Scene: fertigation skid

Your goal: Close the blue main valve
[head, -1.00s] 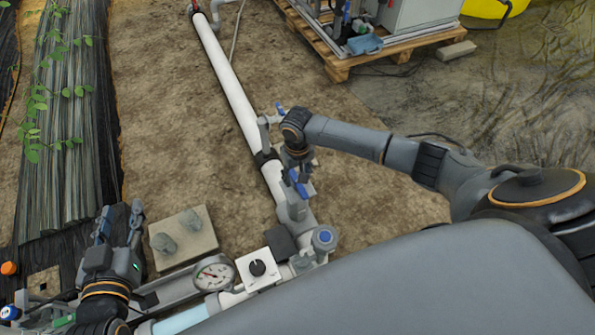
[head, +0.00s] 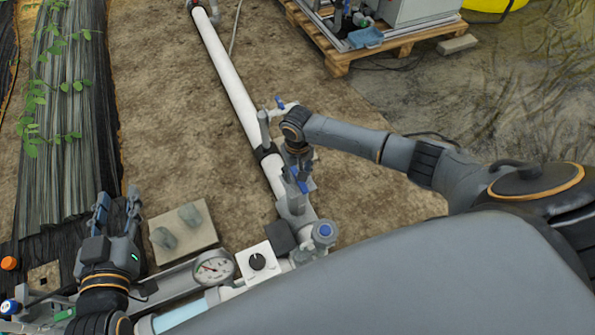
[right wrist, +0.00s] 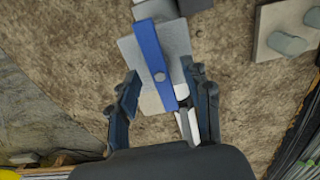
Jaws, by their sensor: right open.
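The blue main valve's lever (right wrist: 152,55) runs lengthwise in the right wrist view, above a grey plate, with a round bolt in its middle. In the head view, the blue lever (head: 300,181) shows on the pipe, partly covered by my right gripper. My right gripper (right wrist: 166,88) is open. The lever's near end reaches between its two fingers, with gaps on both sides, and I cannot see any contact. My left gripper (head: 118,200) is open and empty at the lower left of the head view, away from the valve.
A white pipe (head: 225,75) runs to the far ground. A pressure gauge (head: 213,267), a white box with a black knob (head: 258,263) and a blue-capped fitting (head: 323,232) lie nearer. A stone slab (head: 182,232) is beside my left gripper. A wooden pallet (head: 340,62) stands far right.

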